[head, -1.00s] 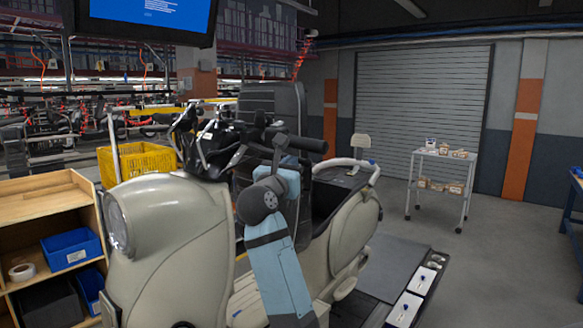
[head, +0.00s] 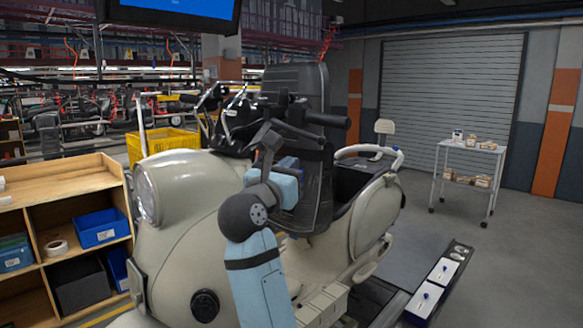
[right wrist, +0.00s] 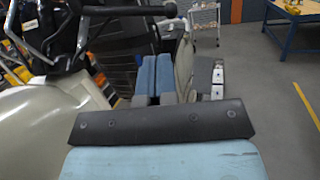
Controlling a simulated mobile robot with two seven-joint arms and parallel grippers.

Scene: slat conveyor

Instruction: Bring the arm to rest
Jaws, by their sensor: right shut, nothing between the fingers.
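My right arm rises from the bottom of the head view in front of a cream scooter (head: 185,215). Its pale blue link (head: 258,280) leads to a dark round joint, and it bends there. In the right wrist view, pale blue and dark parts of my arm fill the lower middle. My left gripper is not in view.
A wooden shelf (head: 70,172) with blue bins stands at the left, and a yellow crate (head: 170,143) behind the scooter. A white trolley (head: 466,160) stands at the back right. White trays (head: 425,298) lie right of the scooter. Bare floor lies at the right.

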